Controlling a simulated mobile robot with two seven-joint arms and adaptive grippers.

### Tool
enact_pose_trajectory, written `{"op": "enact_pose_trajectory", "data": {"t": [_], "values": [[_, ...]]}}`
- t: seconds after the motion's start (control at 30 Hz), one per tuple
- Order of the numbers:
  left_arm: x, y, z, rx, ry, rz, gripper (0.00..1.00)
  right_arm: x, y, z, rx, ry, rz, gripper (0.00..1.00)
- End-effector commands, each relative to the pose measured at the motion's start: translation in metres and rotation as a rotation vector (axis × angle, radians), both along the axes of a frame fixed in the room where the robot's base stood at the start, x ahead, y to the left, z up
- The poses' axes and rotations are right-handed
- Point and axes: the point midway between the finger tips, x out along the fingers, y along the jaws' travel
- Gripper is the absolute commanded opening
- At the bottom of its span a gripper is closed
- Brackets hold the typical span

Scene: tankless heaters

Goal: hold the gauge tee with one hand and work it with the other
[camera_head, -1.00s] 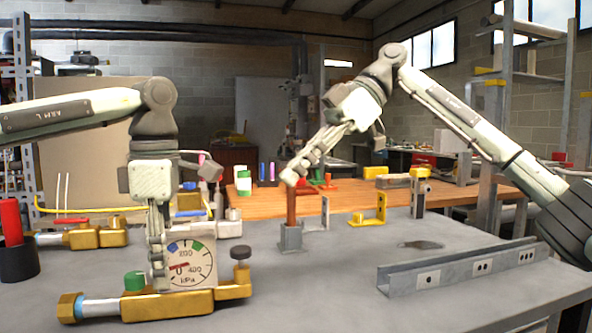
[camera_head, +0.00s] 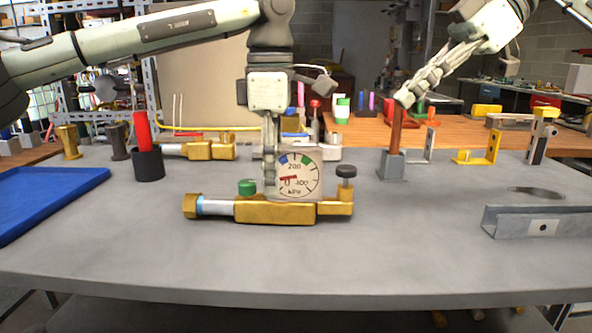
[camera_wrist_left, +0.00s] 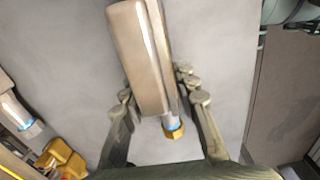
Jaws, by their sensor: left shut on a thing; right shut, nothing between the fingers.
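The gauge tee (camera_head: 275,212) lies level on the grey table, with a brass body, a white round-dial gauge (camera_head: 300,175), a green cap (camera_head: 247,187), a dark knob (camera_head: 346,171) and a brass end nut (camera_head: 190,205). My left gripper (camera_head: 270,185) comes down from above and is shut on the tee beside the gauge's left edge. In the left wrist view, the tee's smooth body (camera_wrist_left: 145,60) sits between my fingers (camera_wrist_left: 160,98). My right gripper (camera_head: 404,99) is shut and empty, away to the right, by the top of a brown rod. Whether it touches the rod is unclear.
The brown rod (camera_head: 397,130) stands in a grey socket (camera_head: 392,165). A second brass fitting (camera_head: 208,150) and a red-handled item in a black cup (camera_head: 148,165) stand behind left. A blue tray (camera_head: 40,195) is far left, a steel channel (camera_head: 545,222) right. The front table is clear.

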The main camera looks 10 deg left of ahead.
Motion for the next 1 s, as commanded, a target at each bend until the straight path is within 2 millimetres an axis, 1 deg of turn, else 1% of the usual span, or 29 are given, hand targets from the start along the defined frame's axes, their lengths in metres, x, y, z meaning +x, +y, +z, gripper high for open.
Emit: {"op": "enact_pose_trajectory", "data": {"t": [0.73,0.77,0.9,1.0], "values": [[0.0,0.0,0.001,-0.001,-0.001,0.0,0.0,0.0,0.0,0.001,0.0,0.0,0.0,0.0],[0.0,0.0,0.001,-0.001,-0.001,0.0,0.0,0.0,0.0,0.003,0.0,-0.001,0.001,0.0],[0.0,0.0,0.0,-0.001,-0.001,0.0,0.0,0.0,0.002,0.023,-0.002,0.002,0.001,0.0],[0.0,0.0,0.0,-0.001,-0.001,0.0,0.0,0.0,0.001,0.022,-0.003,0.005,0.001,0.0]]}}
